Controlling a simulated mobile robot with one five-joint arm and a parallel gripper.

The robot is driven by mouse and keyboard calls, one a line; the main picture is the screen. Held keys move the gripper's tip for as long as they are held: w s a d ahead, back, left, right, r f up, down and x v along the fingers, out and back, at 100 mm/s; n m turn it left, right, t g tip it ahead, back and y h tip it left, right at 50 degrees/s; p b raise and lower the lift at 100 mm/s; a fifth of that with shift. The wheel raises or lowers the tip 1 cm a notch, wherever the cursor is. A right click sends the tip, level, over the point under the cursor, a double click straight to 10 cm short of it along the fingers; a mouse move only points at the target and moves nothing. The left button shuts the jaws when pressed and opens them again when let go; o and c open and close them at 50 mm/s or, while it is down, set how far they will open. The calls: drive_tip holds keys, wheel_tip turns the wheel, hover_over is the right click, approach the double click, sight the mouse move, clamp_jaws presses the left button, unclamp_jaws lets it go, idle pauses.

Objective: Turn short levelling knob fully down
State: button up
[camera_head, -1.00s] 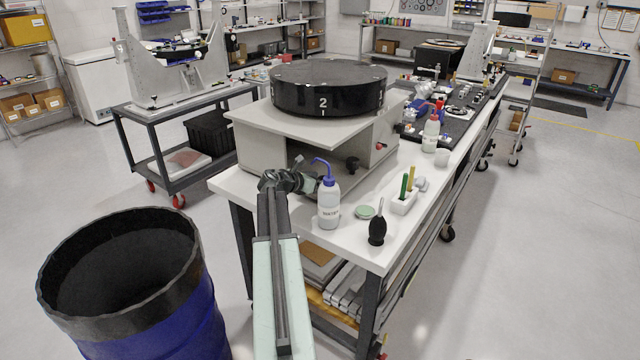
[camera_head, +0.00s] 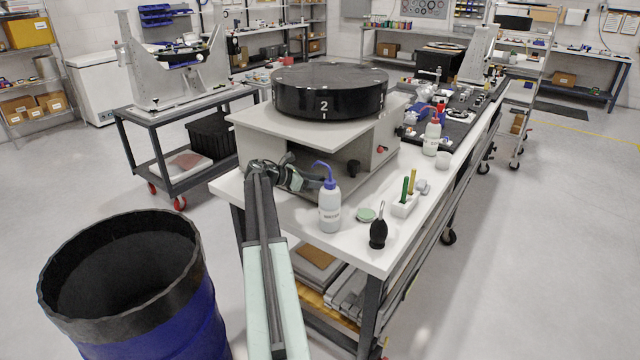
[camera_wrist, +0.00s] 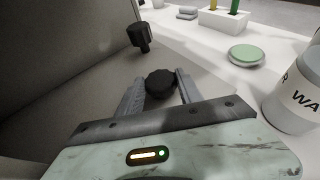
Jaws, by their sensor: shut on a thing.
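A black levelling knob (camera_wrist: 160,82) sits between the two grey fingers of my gripper (camera_wrist: 158,88) in the wrist view, and the gripper is shut on it. A second black knob (camera_wrist: 138,36) on a stem stands farther off, and it also shows under the top plate in the head view (camera_head: 353,167). I cannot tell their heights well from these views. In the head view my gripper (camera_head: 316,181) reaches under the front left of the grey fixture (camera_head: 258,152); its tip and the held knob are largely hidden near the wash bottle.
A wash bottle (camera_head: 329,210) with a blue spout stands close to my gripper, at the right in the wrist view. A green-lidded dish (camera_head: 365,215), black blower (camera_head: 378,234) and white holder (camera_head: 404,206) stand nearby. A blue drum (camera_head: 165,315) stands left of my arm.

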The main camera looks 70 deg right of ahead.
drive_tip(key=shift+w, duration=0.1)
drive_tip(key=o, duration=1.4)
drive_tip(key=shift+c, duration=0.2)
drive_tip(key=p+v, duration=0.3)
drive_tip(key=v, duration=0.4)
drive_tip(key=shift+r, duration=0.1)
drive_tip(key=shift+w+a, duration=0.25)
drive_tip(key=shift+a, duration=0.05)
